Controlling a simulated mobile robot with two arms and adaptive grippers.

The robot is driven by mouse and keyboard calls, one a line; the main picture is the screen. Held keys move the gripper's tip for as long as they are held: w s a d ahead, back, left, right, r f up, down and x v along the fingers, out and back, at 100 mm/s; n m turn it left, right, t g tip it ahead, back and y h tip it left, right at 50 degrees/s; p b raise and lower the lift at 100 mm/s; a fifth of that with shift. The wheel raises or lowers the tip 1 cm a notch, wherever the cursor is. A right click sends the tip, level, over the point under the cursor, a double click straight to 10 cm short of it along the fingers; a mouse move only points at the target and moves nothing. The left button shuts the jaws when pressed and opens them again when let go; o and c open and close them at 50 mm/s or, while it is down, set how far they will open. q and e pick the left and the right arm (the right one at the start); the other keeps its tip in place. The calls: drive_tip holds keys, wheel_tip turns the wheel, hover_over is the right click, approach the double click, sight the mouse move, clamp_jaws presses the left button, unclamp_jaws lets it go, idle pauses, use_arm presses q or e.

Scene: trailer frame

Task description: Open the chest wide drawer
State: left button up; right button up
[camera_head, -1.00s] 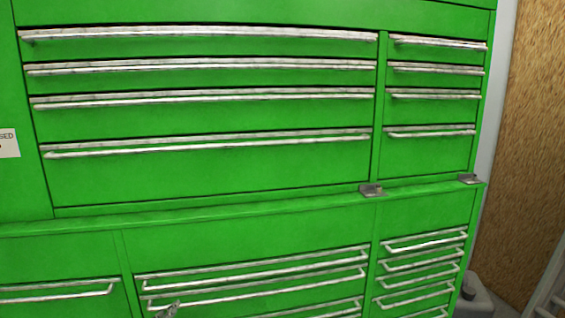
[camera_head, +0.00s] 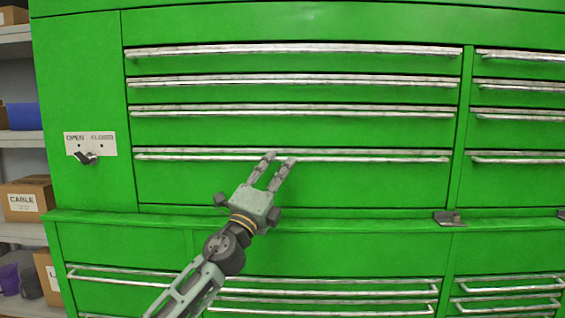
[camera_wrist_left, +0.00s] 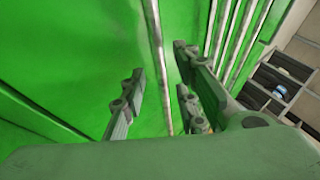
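The green chest (camera_head: 85,100) fills the head view. Its wide drawers have long silver bar handles. The lowest wide drawer (camera_head: 370,185) of the upper section looks closed. My left gripper (camera_head: 278,157) is in front of it, with its fingertips at the drawer's handle (camera_head: 380,159), left of the handle's middle. In the left wrist view the two fingers (camera_wrist_left: 160,105) are apart, with the handle bar (camera_wrist_left: 157,60) running between them. I cannot tell whether they touch it. My right gripper is not in view.
A ledge (camera_head: 340,226) with a metal latch (camera_head: 448,218) juts out below the drawer. Lower drawers (camera_head: 330,283) and narrow right drawers (camera_head: 520,182) look closed. A lever (camera_head: 88,157) sits under an open/closed label. Shelves with boxes (camera_head: 27,198) stand at the left.

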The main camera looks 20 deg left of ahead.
use_arm(q)
drive_tip(key=shift+x, duration=1.3)
drive_tip(key=shift+c, duration=0.3)
clamp_jaws()
